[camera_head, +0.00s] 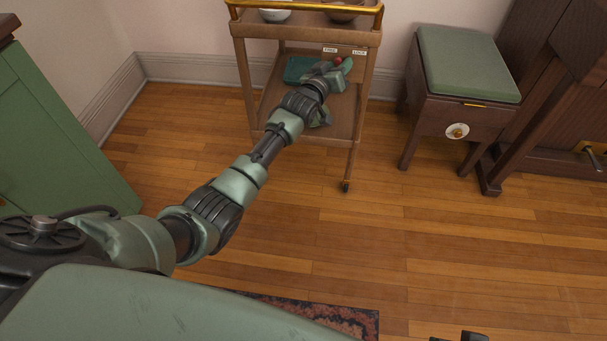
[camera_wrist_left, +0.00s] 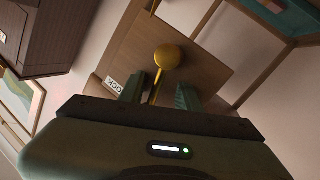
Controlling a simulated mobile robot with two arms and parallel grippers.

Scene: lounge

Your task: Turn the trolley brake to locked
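The wooden trolley (camera_head: 357,125) stands against the back wall. Its plate carries a FREE label (camera_head: 330,50) and a LOCK label (camera_head: 359,52); the LOCK label also shows in the left wrist view (camera_wrist_left: 113,84). My left gripper (camera_head: 340,68) is at the plate. In the left wrist view a brass-coloured ball-ended lever (camera_wrist_left: 167,57) stands between the open fingers (camera_wrist_left: 160,94), with gaps on both sides. At the head view's bottom edge, dark parts, apparently my right gripper (camera_head: 460,338), are mostly cut off.
Bowls (camera_head: 275,15) sit on the trolley top inside a brass rail. A green-topped stool (camera_head: 468,65) and dark wooden furniture (camera_head: 545,110) stand to the right. A green cabinet (camera_head: 55,130) is at left. A patterned rug (camera_head: 345,318) lies in front; the wooden floor between is clear.

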